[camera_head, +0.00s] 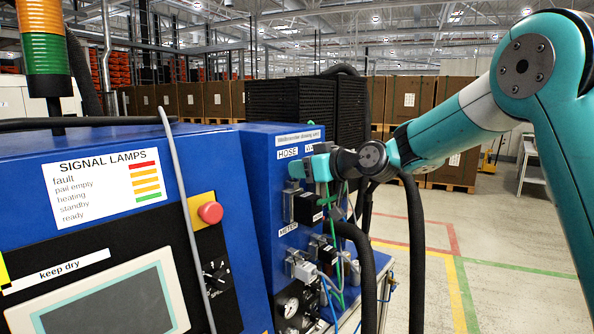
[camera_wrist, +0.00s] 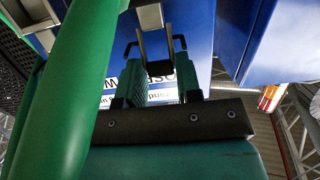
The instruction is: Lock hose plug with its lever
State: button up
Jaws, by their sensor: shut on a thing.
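The blue dosing unit (camera_head: 262,160) has a HOSE label (camera_head: 288,153) on its upper face. Below that label a black hose plug (camera_head: 307,208) sits at a grey connector housing (camera_head: 288,205). My gripper (camera_head: 300,168) is at the panel just above the plug, reaching in from the right. In the wrist view its two ridged green fingers (camera_wrist: 160,80) are shut on a dark bar, seemingly the plug's lever (camera_wrist: 160,67). Metal parts show above the fingertips. The lever's exact angle and the seating of the plug are hidden.
A green hose (camera_wrist: 62,90) runs close beside my gripper in the wrist view. Thick black hoses (camera_head: 358,262) hang below my wrist. A METER connector (camera_head: 301,268) and thin tubes lie lower. A control panel with a red button (camera_head: 210,212) stands left. Open floor lies right.

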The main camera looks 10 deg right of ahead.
jog(key=shift+s+d+f+t+y+b, duration=0.25)
jog(key=shift+t+y+b, duration=0.45)
jog(key=shift+b, duration=2.1)
jog(key=shift+f+b, duration=0.15)
jog(key=shift+b, duration=0.8)
jog(key=shift+s+d+f+t+y+b, duration=0.25)
jog(key=shift+t+b, duration=0.35)
jog(key=shift+b, duration=1.05)
jog(key=shift+r, duration=0.1)
jog(key=o, duration=0.8)
jog(key=shift+c, duration=0.2)
jog(key=shift+s, duration=0.1)
